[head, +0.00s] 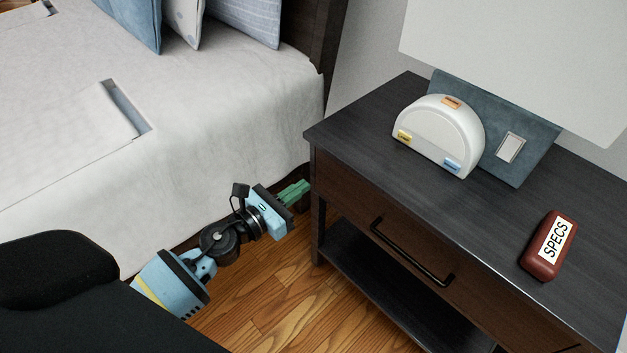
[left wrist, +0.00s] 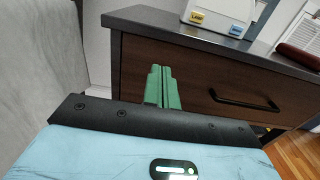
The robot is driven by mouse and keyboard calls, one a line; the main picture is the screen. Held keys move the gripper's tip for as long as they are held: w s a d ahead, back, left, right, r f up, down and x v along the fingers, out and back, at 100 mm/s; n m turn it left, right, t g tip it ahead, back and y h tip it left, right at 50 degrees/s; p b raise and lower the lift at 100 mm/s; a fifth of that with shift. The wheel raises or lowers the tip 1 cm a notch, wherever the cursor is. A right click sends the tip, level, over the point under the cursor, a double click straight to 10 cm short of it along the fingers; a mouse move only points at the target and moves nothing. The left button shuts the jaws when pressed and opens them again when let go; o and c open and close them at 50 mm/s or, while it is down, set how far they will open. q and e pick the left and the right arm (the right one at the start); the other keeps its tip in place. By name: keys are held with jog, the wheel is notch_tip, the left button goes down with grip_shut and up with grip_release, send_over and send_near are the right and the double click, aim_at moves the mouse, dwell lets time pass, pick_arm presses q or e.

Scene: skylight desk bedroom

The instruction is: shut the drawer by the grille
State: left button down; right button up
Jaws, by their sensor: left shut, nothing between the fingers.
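The dark wood nightstand has a drawer (head: 372,215) with a black bar handle (head: 410,256). Its front sits under the overhanging top and looks about flush; no open gap shows. The drawer front (left wrist: 205,78) and handle (left wrist: 243,100) also show in the left wrist view. I cannot make out a clear grille; a white half-round device (head: 436,130) with a plain front stands on the top. My left gripper (head: 296,191) is shut and empty, its green fingers (left wrist: 163,84) pointing at the drawer front's left end. Contact cannot be told. My right gripper is out of view.
A red case marked SPECS (head: 549,246) lies on the nightstand top (head: 350,137). A blue-grey panel (head: 537,150) stands behind the white device. An open lower shelf (head: 380,290) is under the drawer. The bed (head: 210,110) is at the left. Wooden floor (head: 290,290) lies between.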

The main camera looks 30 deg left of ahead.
pick_arm(q)
jog(key=shift+b+v, duration=0.45)
jog(key=shift+v, duration=2.05)
